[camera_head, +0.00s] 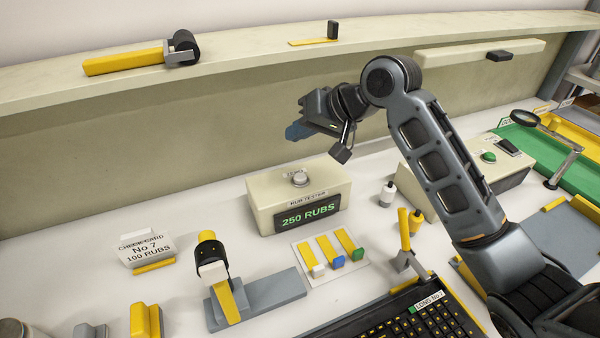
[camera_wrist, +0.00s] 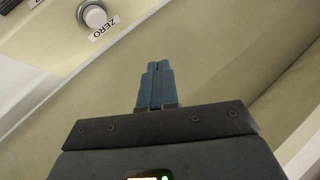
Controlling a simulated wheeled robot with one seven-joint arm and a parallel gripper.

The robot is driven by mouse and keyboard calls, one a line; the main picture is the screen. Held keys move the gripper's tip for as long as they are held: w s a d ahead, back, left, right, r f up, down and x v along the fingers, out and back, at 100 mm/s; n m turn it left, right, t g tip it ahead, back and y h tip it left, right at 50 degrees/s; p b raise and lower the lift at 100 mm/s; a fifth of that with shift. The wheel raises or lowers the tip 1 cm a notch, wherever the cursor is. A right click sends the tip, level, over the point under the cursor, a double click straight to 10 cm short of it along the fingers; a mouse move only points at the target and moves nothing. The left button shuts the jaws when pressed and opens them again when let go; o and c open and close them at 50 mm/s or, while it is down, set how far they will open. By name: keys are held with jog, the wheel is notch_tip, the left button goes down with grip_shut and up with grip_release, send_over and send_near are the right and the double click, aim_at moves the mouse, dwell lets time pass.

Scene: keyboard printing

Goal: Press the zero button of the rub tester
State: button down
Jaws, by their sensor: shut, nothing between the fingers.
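The rub tester (camera_head: 264,206) is a cream box on the white bench in the middle of the head view, its display (camera_head: 308,217) reading "250 RUBS". Its zero button (camera_head: 300,180) is a round silvery knob on the top face. My gripper (camera_head: 296,131) is above the tester, apart from the button. Its blue fingers (camera_wrist: 158,66) are shut and empty, and appear to the right of and below the button in the wrist view.
A sloping cream panel (camera_head: 120,165) with a shelf rises behind the tester. In front lie a card with coloured strips (camera_head: 330,275), a keyboard (camera_head: 420,318) and a yellow-handled tool on a grey base (camera_head: 275,290). A checkcard (camera_head: 146,246) reads "100 RUBS". Small bottles (camera_head: 387,195) stand to the right.

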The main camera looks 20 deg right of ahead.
jog(key=shift+d+r+g, duration=0.3)
jog(key=shift+d, duration=0.45)
jog(key=shift+f, duration=0.1)
jog(key=b, duration=0.6)
send_over(305, 177)
notch_tip(305, 177, down, 7)
jog(key=shift+w+f, duration=0.1)
jog(key=shift+f, duration=0.7)
jog(key=shift+f, duration=0.15)
dwell(0.8)
jog(key=shift+f, duration=0.3)
